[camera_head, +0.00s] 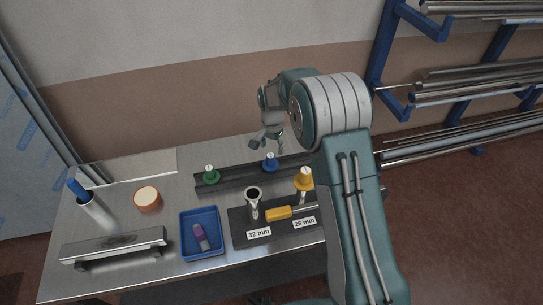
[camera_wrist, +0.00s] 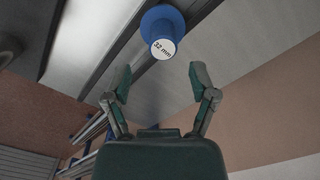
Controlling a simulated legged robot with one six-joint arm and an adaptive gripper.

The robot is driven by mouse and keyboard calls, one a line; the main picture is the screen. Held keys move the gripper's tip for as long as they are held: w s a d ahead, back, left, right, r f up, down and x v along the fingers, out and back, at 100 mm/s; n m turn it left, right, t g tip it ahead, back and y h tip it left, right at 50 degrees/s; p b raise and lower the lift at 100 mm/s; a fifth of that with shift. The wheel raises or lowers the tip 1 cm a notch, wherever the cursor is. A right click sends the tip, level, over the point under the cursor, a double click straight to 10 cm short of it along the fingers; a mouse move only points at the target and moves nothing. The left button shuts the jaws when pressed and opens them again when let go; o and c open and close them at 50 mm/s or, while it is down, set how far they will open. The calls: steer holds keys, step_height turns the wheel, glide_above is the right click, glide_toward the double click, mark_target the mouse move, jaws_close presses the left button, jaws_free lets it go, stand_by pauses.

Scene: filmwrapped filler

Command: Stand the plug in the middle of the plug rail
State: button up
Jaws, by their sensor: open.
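The blue plug (camera_head: 270,161), its top marked "32 mm" in the wrist view (camera_wrist: 163,33), stands upright on the dark plug rail (camera_head: 238,176), around the rail's middle. The rail's right end is hidden behind my arm. My gripper (camera_head: 267,146) is open and empty, close above and behind the blue plug. In the wrist view, the plug lies beyond the fingertips of my gripper (camera_wrist: 160,83), not between them, and a gap shows. A green plug (camera_head: 210,176) stands at the rail's left end.
An open upright tube (camera_head: 254,205) and a yellow plug (camera_head: 304,179) on another tube stand on a black base labelled 32 mm and 26 mm.

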steer(key=r, duration=0.5)
steer(key=shift+d, duration=0.3)
steer(key=shift+a+r, duration=0.2)
steer(key=shift+r, duration=0.35)
steer(key=s+d+r+n+t, duration=0.15)
steer(key=s+d+r, duration=0.25)
steer(key=s+r, duration=0.4)
steer(key=s+d+r+n+t, duration=0.1)
steer(key=s+d+r+n, duration=0.15)
steer(key=s+r, duration=0.55)
steer(key=s+d+r+n+t, duration=0.1)
steer(key=s+d, duration=0.1)
steer(key=s, duration=0.7)
steer(key=s+d+r+n+t, duration=0.1)
steer(key=s+d+r+t, duration=0.1)
steer(key=s, duration=0.7)
steer(key=shift+d+r+n, duration=0.15)
steer(key=shift+d+n, duration=0.25)
steer(key=shift+d, duration=0.35)
